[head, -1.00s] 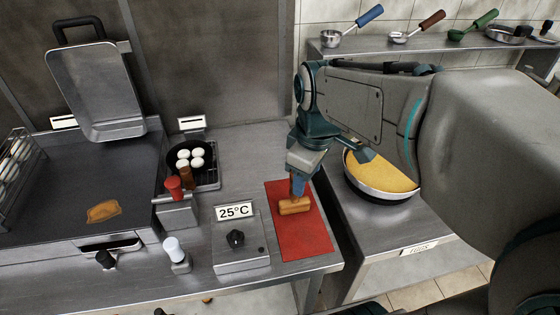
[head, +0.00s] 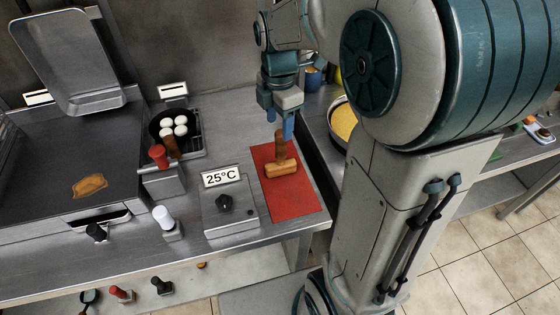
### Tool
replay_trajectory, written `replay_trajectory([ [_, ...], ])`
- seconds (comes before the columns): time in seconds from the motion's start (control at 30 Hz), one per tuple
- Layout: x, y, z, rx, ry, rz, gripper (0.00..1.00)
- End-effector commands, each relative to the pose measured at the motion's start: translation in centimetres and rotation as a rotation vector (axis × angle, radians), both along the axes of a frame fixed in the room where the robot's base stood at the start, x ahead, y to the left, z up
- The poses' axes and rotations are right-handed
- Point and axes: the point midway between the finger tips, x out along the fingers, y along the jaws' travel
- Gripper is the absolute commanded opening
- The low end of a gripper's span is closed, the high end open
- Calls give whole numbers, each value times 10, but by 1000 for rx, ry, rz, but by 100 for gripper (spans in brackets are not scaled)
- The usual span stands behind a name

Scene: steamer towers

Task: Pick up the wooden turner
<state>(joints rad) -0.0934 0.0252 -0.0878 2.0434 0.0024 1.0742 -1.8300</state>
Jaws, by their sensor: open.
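The wooden turner (head: 282,169) is on the red mat (head: 297,204), with its light wooden block low and a darker brown handle rising upright from it. My gripper (head: 280,124) is open, pointing down just above the mat, with its blue fingers at the top of the handle. Whether the fingers touch the handle cannot be told from this view. The block is in plain sight below the fingers.
A control box with a 25°C sign (head: 221,177) stands left of the mat. A pan with white eggs (head: 174,127) and a dark griddle (head: 50,165) lie further left. A pan with yellow contents (head: 344,121) is on the counter to the right.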

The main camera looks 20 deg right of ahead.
Motion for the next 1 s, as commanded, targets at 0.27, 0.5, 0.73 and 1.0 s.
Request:
replay_trajectory([
  [0.27,0,0,-29,1,1,-1,52],
  [0.5,1,-5,-59,0,4,-3,52],
  [0.73,2,-5,-80,0,-1,-1,52],
  [1.0,2,-5,-80,0,-1,-1,33],
])
